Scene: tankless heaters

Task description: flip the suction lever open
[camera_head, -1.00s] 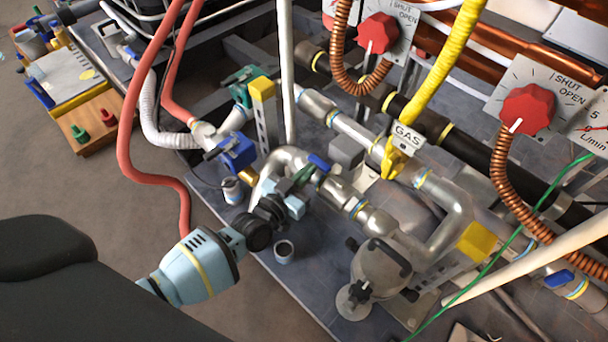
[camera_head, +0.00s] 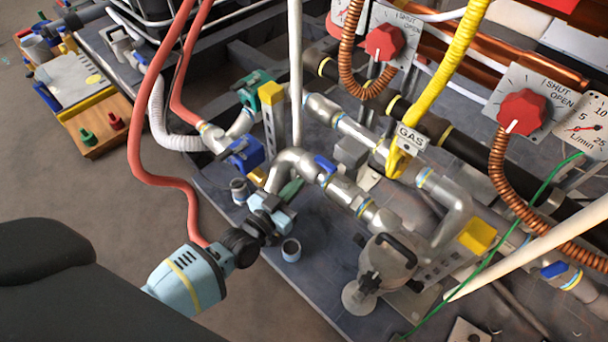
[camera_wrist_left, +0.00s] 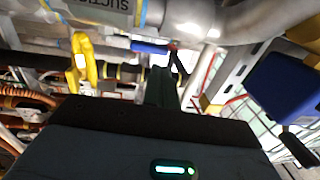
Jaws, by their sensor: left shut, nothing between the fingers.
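A small blue lever (camera_head: 325,164) sits on the silver pipe (camera_head: 295,160) in the middle of the head view. In the left wrist view, a blue lever (camera_wrist_left: 150,46) shows beneath a pipe label (camera_wrist_left: 105,8) that partly reads "SUCTI". My left gripper (camera_head: 292,188) is low and to the left of the lever in the head view, its greenish fingers close to the bent pipe. In the left wrist view its dark fingers (camera_wrist_left: 163,88) are together and empty, pointing toward the lever. Contact with the lever cannot be told. My right gripper is out of view.
A blue valve block (camera_head: 245,155) stands left of my gripper, also large at right in the wrist view (camera_wrist_left: 287,90). A red hose (camera_head: 140,145) hangs close to my forearm. A pump (camera_head: 385,260) stands to the right. Yellow gas hose (camera_head: 440,90) lies beyond.

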